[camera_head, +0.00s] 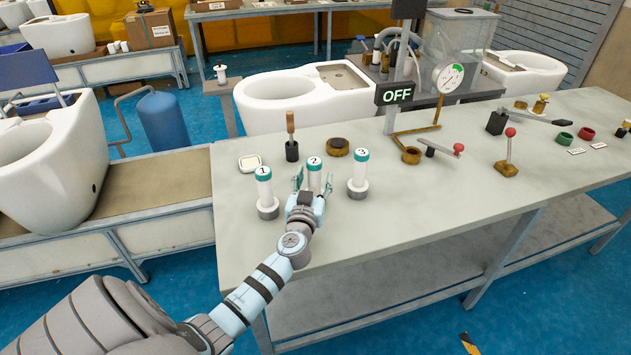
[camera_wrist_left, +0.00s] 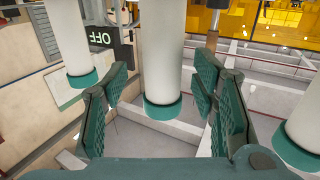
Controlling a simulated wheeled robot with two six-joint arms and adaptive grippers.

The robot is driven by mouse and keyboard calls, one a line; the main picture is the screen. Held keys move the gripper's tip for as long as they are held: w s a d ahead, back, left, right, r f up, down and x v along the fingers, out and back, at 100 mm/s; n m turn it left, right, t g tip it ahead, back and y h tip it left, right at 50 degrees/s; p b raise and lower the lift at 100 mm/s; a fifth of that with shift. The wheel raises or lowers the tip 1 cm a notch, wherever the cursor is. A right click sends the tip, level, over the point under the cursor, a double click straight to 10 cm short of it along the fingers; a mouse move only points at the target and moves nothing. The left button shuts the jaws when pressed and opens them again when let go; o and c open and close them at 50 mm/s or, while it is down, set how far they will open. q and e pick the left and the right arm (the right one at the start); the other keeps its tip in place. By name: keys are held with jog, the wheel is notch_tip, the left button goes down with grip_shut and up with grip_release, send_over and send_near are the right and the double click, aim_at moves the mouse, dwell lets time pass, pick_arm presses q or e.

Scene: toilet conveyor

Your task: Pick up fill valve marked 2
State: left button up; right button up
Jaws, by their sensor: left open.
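Fill valve 2 (camera_head: 314,177), a white cylinder with a teal top marked 2, stands upright on the grey workbench between valves 1 (camera_head: 264,187) and 3 (camera_head: 358,171). My left gripper (camera_head: 314,182) is open, with one finger on either side of valve 2. In the left wrist view, valve 2 (camera_wrist_left: 162,62) shows between the spread green finger pads (camera_wrist_left: 163,105), with visible gaps on both sides. Valve 2's base is hidden behind the gripper in the head view. My right gripper is not in view.
Valves 1 and 3 stand close on either side of the gripper. An OFF sign (camera_head: 395,95) hangs at the test rig. The bench front right is clear.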

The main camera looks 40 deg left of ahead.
pick_arm(q)
jog(key=shift+x, duration=1.15)
jog(key=shift+s+a, duration=0.1)
jog(key=shift+s, duration=0.05)
jog(key=shift+c, duration=1.4)
grip_shut()
jog(key=shift+r, duration=0.1)
